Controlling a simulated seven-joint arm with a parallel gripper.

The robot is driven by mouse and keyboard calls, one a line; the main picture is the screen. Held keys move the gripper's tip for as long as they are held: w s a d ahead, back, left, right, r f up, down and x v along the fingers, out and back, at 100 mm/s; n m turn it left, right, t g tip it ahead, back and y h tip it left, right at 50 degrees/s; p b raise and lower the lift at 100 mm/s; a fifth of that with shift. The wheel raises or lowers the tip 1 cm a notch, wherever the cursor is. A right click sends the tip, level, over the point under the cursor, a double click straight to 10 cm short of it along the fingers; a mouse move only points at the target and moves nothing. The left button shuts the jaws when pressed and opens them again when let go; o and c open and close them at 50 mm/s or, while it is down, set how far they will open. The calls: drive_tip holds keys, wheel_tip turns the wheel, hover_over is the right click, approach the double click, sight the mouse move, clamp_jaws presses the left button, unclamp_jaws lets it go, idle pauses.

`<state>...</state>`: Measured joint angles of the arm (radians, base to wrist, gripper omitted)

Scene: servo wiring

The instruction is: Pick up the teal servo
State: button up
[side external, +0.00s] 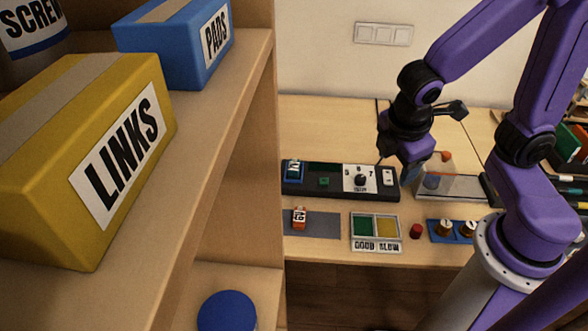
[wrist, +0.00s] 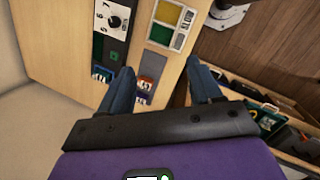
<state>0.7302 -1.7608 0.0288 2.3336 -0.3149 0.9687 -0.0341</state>
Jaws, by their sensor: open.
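A small blue-teal block with a white label (side external: 293,171), apparently the teal servo, sits at the left end of a dark panel (side external: 338,193). In the wrist view the block (wrist: 102,73) shows at the panel's lower end, left of my left finger. An orange servo with a white label (side external: 299,217) is on a grey mat (side external: 325,229); it also shows between my fingers in the wrist view (wrist: 146,83). My gripper (side external: 409,173) is open and empty, raised near the panel's right end; its fingers (wrist: 160,70) are apart. Its fingertips are hard to make out in the side view.
The panel carries a dial (side external: 361,180) and a small green piece (side external: 324,181). A wooden shelf (side external: 245,110) stands at left.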

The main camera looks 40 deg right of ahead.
drive_tip(key=w+a+f+n+t+h, duration=0.1)
drive_tip(key=w+f+n+t+h, duration=0.2)
drive_tip(key=w, duration=0.6)
drive_tip(key=w+a+f+n+t+h, duration=0.1)
drive_tip(key=w+a+f+n+h, duration=0.15)
drive_tip(key=w+f, duration=0.45)
drive_tip(key=n+t+h, duration=0.1)
drive_tip(key=n+t, duration=0.3)
drive_tip(key=n, duration=0.3)
approach(294, 165)
drive_tip(key=shift+x, duration=5)
drive_tip(key=c, duration=1.1)
